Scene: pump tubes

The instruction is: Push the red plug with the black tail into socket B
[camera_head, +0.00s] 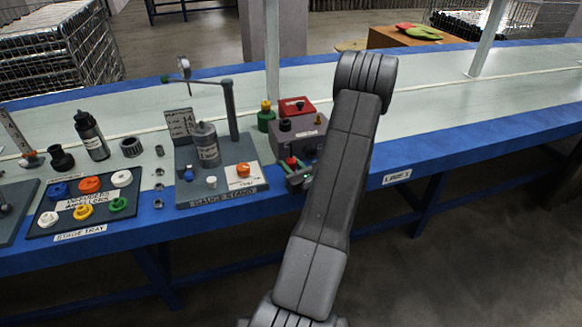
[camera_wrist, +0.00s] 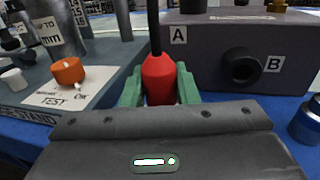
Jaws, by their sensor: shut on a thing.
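The red plug with the black tail (camera_wrist: 160,78) is held between the green fingers of my gripper (camera_wrist: 159,90), its black tail pointing up. In the head view the red plug (camera_head: 291,161) shows at my gripper (camera_head: 296,176), just in front of the grey-purple box (camera_head: 303,138). A black round socket (camera_wrist: 241,67) is on the box's front face, directly left of label B (camera_wrist: 273,64). The plug is left of this socket and apart from it. Label A (camera_wrist: 178,35) is right of the plug's tail. No socket for A shows; the plug and tail may cover it.
The grey test stand (camera_head: 224,194) with an orange piece (camera_wrist: 67,72) stands left of my gripper. The stage tray (camera_head: 60,228) holds coloured pieces. The conveyor table right of my arm is clear.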

